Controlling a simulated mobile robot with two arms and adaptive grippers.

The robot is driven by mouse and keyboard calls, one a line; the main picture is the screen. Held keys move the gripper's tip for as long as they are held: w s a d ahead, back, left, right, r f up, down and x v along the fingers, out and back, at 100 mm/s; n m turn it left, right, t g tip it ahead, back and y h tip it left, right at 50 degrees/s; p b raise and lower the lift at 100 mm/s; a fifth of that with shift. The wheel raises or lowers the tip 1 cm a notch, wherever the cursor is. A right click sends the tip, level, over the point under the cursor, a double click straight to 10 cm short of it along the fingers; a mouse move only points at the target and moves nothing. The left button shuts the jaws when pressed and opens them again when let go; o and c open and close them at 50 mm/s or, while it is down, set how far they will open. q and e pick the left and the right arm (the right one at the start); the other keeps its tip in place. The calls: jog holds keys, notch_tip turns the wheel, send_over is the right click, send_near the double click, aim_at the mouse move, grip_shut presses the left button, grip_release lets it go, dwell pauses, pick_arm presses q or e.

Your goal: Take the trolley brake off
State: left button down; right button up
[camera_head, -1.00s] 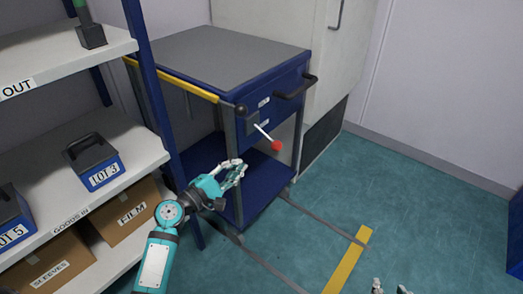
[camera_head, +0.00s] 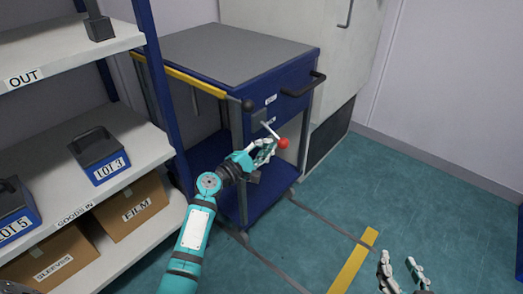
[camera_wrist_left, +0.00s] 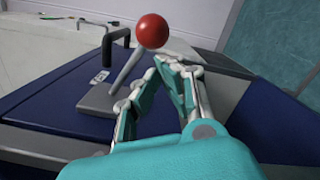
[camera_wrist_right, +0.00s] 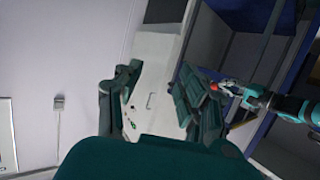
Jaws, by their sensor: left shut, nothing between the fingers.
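The blue trolley (camera_head: 235,55) has a grey top and a brake lever (camera_head: 270,131) on its front corner, a pale rod with a red ball knob (camera_head: 283,143). In the left wrist view the red knob (camera_wrist_left: 152,31) and rod (camera_wrist_left: 127,67) rise from a grey plate (camera_wrist_left: 95,101). My left gripper (camera_head: 268,151) is shut and empty, its fingertips close beside the lever just below the knob; I cannot tell if they touch it. My right gripper (camera_head: 402,265) is open and empty, low at the right, away from the trolley.
A shelf rack (camera_head: 140,135) with labelled blue boxes and cartons stands left of the trolley. A white cabinet (camera_head: 330,60) is behind it. A black drawer handle (camera_head: 304,85) juts from the trolley front. The floor (camera_head: 440,190) to the right is clear.

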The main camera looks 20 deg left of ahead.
aim_at(274, 135)
dwell(0.3)
jog(key=s+d+f+g+h+p, duration=0.1)
jog(key=s+d+f+g+p, duration=0.3)
jog(key=s, duration=0.4)
jog(key=s+d+f+g+h+p, duration=0.2)
jog(key=s+f+g, duration=0.2)
jog(key=s+g, duration=0.3)
pick_arm(q)
jog(key=d+r+n+p, duration=0.1)
jog(key=n+p, duration=0.1)
jog(key=n, duration=0.1)
jog(key=r+n+p, duration=0.1)
jog(key=r+n, duration=0.1)
jog(key=n, duration=0.1)
jog(key=s+d+r+n+p, duration=0.1)
jog(key=r+n+p, duration=0.1)
jog(key=n, duration=0.1)
jog(key=shift+d+r+y+p, duration=0.2)
jog(key=shift+d+y+p, duration=0.1)
jog(key=shift+d+p, duration=0.05)
jog(key=shift+r, duration=0.1)
pick_arm(e)
notch_tip(274, 135, down, 20)
jog(key=s, duration=0.1)
jog(key=shift+s+a+f+g, duration=0.15)
jog(key=shift+a+g, duration=0.15)
jog(key=shift+g, duration=0.1)
